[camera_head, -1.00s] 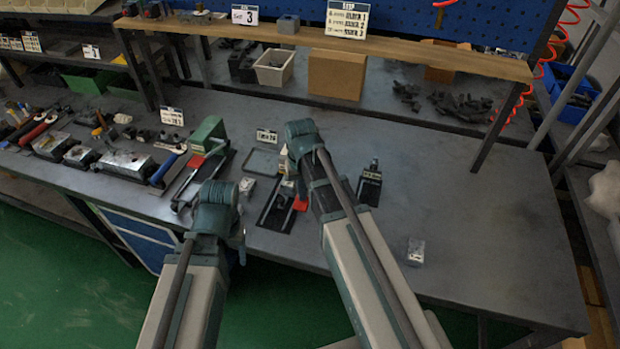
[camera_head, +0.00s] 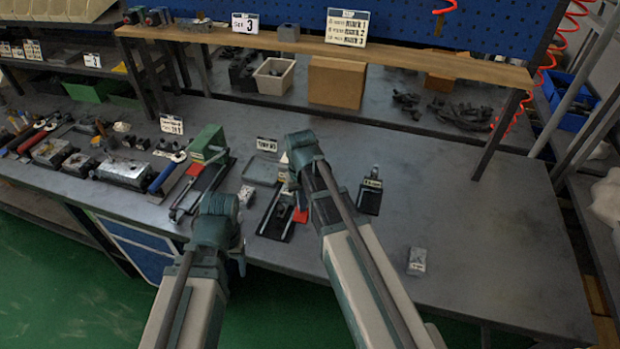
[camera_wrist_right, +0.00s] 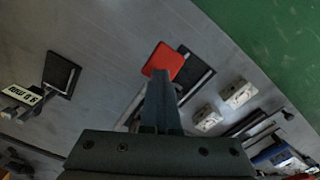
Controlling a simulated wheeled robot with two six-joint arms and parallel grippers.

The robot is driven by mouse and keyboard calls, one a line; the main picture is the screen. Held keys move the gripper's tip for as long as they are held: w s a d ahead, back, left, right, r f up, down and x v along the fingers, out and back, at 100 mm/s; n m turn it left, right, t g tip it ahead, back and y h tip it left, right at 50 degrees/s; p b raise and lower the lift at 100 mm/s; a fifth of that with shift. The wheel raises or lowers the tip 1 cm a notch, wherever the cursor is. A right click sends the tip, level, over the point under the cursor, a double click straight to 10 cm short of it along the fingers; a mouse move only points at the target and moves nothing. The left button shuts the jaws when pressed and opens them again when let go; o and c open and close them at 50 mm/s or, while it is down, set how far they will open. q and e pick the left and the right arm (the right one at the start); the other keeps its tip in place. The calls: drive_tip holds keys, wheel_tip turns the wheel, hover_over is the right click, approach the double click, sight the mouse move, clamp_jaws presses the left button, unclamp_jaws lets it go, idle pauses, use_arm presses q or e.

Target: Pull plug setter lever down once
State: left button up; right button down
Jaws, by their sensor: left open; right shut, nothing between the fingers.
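A small fixture with a black base (camera_head: 274,222) and a red pad (camera_head: 300,215) stands near the front of the bench; I take it for the plug setter. Its upper part is partly hidden by my right arm. In the right wrist view the red pad (camera_wrist_right: 163,62) and black base (camera_wrist_right: 192,66) lie just beyond the fingertips. My right gripper (camera_wrist_right: 160,80) is shut and empty over this fixture; I cannot tell whether it touches the red pad. My left gripper (camera_head: 239,255) is open near the front edge, left of the fixture, with its fingers mostly hidden.
A green press (camera_head: 208,143) with a red pad stands to the left. A dark labelled block (camera_head: 370,194) is right of my right arm. Small pale blocks (camera_head: 246,196) (camera_head: 416,261) lie on the bench.

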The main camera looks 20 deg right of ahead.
wheel_tip(320, 180, up, 11)
drive_tip(key=p, duration=1)
drive_tip(key=shift+r+p, duration=0.15)
drive_tip(key=shift+p, duration=0.15)
drive_tip(key=s+a+f+n+b, duration=0.2)
drive_tip(key=s+a+f+b, duration=0.3)
drive_tip(key=s, duration=0.2)
drive_tip(key=s+a+f+n+h+b, duration=0.1)
drive_tip(key=s+a+f+n+b, duration=0.1)
drive_tip(key=s+a+f+b, duration=0.2)
drive_tip(key=s+a, duration=0.1)
drive_tip(key=s, duration=0.2)
drive_tip(key=shift+a+f+n+b, duration=0.2)
drive_tip(key=shift+f+n+b, duration=0.1)
drive_tip(key=shift+f+b, duration=0.1)
drive_tip(key=shift+s, duration=0.1)
